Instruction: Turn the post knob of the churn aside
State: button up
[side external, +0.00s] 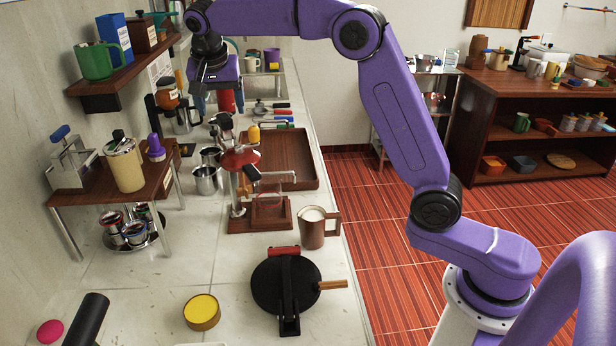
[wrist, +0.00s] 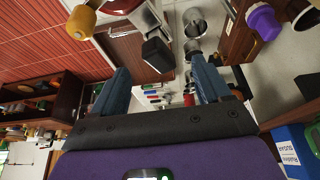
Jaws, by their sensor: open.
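A device that looks like the churn stands on a wooden base (side external: 260,219) on the counter. It has a metal post, a red domed part (side external: 240,158), a clear vessel (side external: 268,198) and a bent metal arm. A black block-shaped knob (side external: 252,173) sits near its middle and a yellow knob (side external: 254,133) at its top; I cannot tell which is the post knob. In the wrist view the black knob (wrist: 158,54) and yellow knob (wrist: 80,22) lie beyond the fingertips. My gripper (side external: 203,84) is high behind the device, apart from it. Its fingers (wrist: 160,80) are spread and empty.
A brown tray (side external: 311,160) lies behind the device, with metal cups (side external: 205,180) at its left. A small wooden stand (side external: 158,188) and a wall shelf (side external: 122,85) flank the left.

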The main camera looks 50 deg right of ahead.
jog(key=v, duration=1.4)
jog(key=s+a+f+n+y, duration=0.2)
jog(key=s+a+f+n, duration=0.3)
jog(key=s+f+n, duration=0.5)
jog(key=s+d+f+n+g, duration=0.1)
jog(key=s+f+n, duration=0.2)
jog(key=s, duration=0.4)
jog(key=s+d+f+n+y, duration=0.1)
jog(key=s+f+n, duration=0.2)
jog(key=s, duration=0.5)
jog(key=shift+d+f+n+g, duration=0.3)
jog(key=shift+d+f+g, duration=0.1)
jog(key=shift+f, duration=0.1)
